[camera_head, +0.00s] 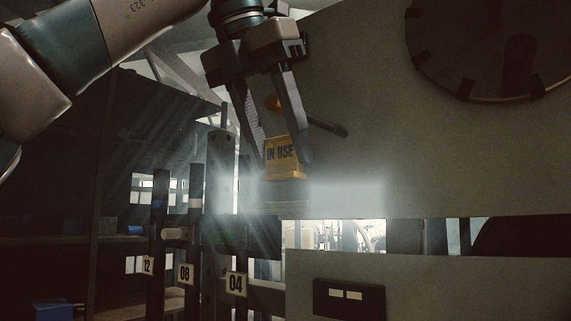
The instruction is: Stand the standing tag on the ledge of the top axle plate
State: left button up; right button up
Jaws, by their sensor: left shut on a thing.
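The standing tag (284,155) is a small yellow block with dark "IN USE" lettering and a wider foot. My left gripper (281,146) points down from the top of the view and is shut on the tag, one finger at each side, holding it upright. A narrow ledge-like strip (280,205) lies in the picture just below the tag's foot. I cannot tell whether the foot touches it, nor whether this strip is the ledge of the top axle plate. My right gripper is out of view.
A large pale machine panel (375,150) with a dark round part (490,45) fills the right. Dark posts with number plates, including 04 (236,284), stand below left. Dark shelves (60,240) are farther left.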

aim_at(281, 154)
pick_arm(q)
jog(key=shift+s, duration=0.1)
jog(key=shift+w+d+r+p, duration=0.15)
jog(key=shift+w+d+p, duration=0.15)
jog(key=shift+w+p, duration=0.2)
jog(key=shift+w+d+f, duration=0.15)
jog(key=shift+d+f, duration=0.05)
jog(key=shift+f, duration=1.3)
jog(key=shift+a+f, duration=0.2)
jog(key=shift+f, duration=0.2)
jog(key=shift+d, duration=0.2)
